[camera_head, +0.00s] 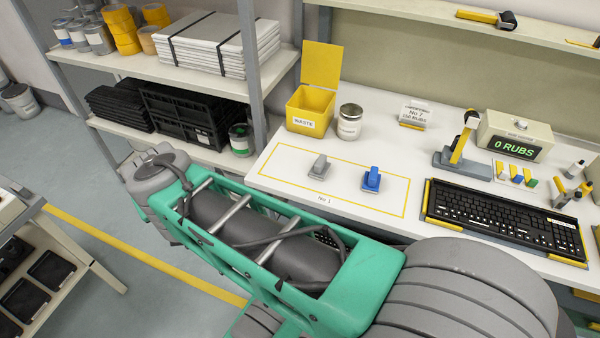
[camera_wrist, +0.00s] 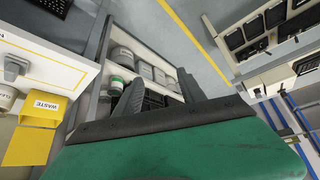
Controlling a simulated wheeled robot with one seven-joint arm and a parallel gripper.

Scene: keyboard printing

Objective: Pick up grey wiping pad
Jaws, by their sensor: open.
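The grey wiping pad (camera_head: 319,167) lies on the white worktop inside a yellow outlined rectangle, left of a blue pad (camera_head: 371,180).
A yellow waste bin (camera_head: 309,111) with a raised lid and a metal can (camera_head: 349,121) stand behind the pads. A black keyboard (camera_head: 503,216) lies to the right. A shelf post (camera_head: 250,60) rises left of the worktop. Free worktop surrounds the pads.

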